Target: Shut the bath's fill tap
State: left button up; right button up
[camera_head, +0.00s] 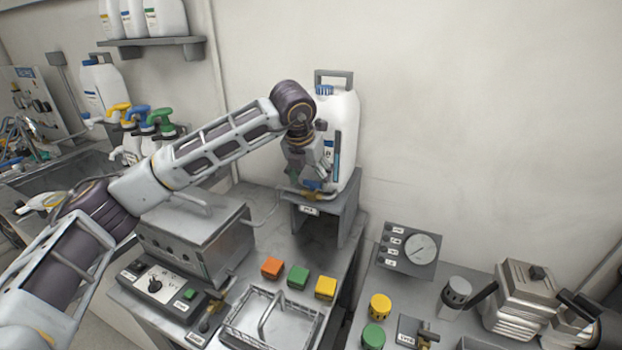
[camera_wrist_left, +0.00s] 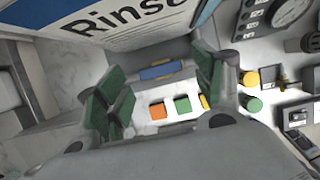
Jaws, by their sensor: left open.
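A white jug (camera_head: 345,125) stands on a grey raised stand (camera_head: 348,215) behind the metal bath (camera_head: 195,235). A brass tap (camera_head: 312,195) sits low at the jug's front, with a blue lever by it. In the left wrist view the blue lever (camera_wrist_left: 160,71) lies crosswise between the fingers, with gaps on both sides. My left gripper (camera_head: 310,178) is open in front of the jug and partly hides the tap. Its green finger pads also show in the left wrist view (camera_wrist_left: 158,88). Whether the fingers touch the lever is unclear. My right gripper is not identifiable.
Orange (camera_head: 272,267), green (camera_head: 298,277) and yellow (camera_head: 325,288) blocks lie below the stand, beside a wire basket (camera_head: 270,318). A gauge panel (camera_head: 408,248) stands to the right. Spray bottles (camera_head: 130,135) stand left, behind my arm.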

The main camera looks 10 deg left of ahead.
pick_arm(q)
jog(key=shift+w+f, duration=0.15)
jog(key=shift+f, duration=0.3)
jog(key=shift+c, duration=0.4)
jog(key=c, duration=0.9)
jog(key=shift+c, duration=0.2)
